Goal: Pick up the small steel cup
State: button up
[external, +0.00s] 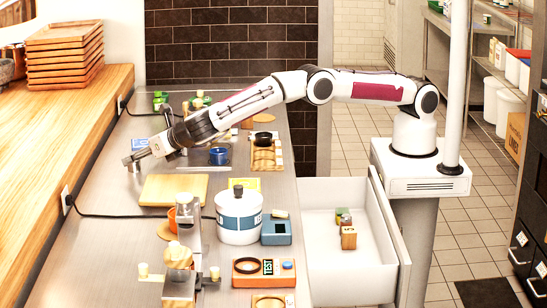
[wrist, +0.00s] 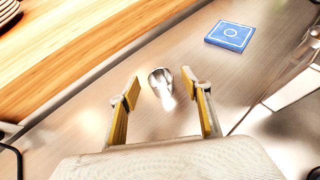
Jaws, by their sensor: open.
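The small steel cup (wrist: 161,80) shows in the wrist view as a shiny, rounded metal piece on the steel counter. It lies just beyond my gripper (wrist: 160,92), roughly between the lines of its two yellow-padded fingers. The fingers are open with nothing between them. In the external view my gripper (external: 134,161) is low over the far left part of the counter, close to the wooden ledge. I cannot make out the cup there; the gripper seems to hide it.
A blue square pad (wrist: 231,36) lies right of the cup. A wooden board (external: 174,190), a white pot (external: 239,222) and a blue cup (external: 218,155) stand on the counter. The raised wooden ledge (external: 75,125) runs along the left. An open white drawer (external: 340,270) is at right.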

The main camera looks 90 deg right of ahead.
jog(key=shift+w+d+f, duration=0.3)
jog(key=shift+w, duration=0.05)
dwell(0.4)
jog(key=c, duration=1.1)
